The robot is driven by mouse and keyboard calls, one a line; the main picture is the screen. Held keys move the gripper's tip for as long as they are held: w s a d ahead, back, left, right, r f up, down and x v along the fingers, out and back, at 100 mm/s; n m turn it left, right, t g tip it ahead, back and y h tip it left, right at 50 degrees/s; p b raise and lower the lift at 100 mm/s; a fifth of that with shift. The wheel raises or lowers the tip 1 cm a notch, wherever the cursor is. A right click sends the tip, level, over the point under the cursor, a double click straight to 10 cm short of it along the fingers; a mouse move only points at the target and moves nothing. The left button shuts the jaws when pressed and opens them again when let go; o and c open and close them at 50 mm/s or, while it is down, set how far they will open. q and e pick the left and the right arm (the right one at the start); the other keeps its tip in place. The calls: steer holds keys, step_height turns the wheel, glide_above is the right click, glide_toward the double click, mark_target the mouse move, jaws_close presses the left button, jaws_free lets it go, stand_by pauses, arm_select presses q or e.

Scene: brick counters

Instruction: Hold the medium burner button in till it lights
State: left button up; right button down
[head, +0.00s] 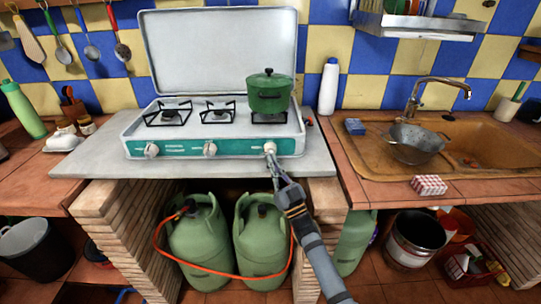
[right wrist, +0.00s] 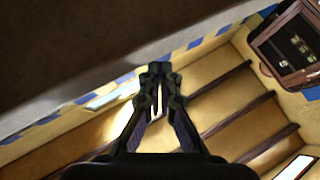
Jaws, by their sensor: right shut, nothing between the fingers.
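The white stove (head: 213,115) has a teal front panel with three knobs: a left knob (head: 151,150), a middle knob (head: 210,149) and a right knob (head: 270,147). I cannot tell which one is the medium burner's button. My right gripper (head: 272,160) is at the right knob, its fingertips close under it; I cannot tell if they touch. Its fingers show shut and empty in the right wrist view (right wrist: 160,75). A green lidded pot (head: 269,94) stands on the right burner. The left burner (head: 170,114) and middle burner (head: 218,113) are bare. I see no flame. My left gripper is out of view.
A white bottle (head: 328,87) stands right of the stove, near the sink (head: 480,145) with a colander (head: 413,143). A red-checked box (head: 428,185) lies at the counter edge. Gas bottles (head: 200,235) with an orange hose stand below. The stove's raised lid (head: 222,50) is behind the burners.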

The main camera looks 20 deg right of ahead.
steer(key=shift+w+d, duration=0.1)
steer(key=shift+w, duration=0.3)
steer(key=shift+s, duration=0.1)
stand_by(2.0)
steer(key=shift+s+a+p, duration=0.2)
steer(key=shift+s+p, duration=0.2)
steer(key=shift+s, duration=0.35)
steer(key=s+p, duration=0.1)
steer(key=s, duration=0.1)
steer(key=s+a+p, duration=0.1)
steer(key=s+p, duration=0.1)
steer(key=shift+s+a, duration=0.2)
steer(key=shift+s, duration=0.15)
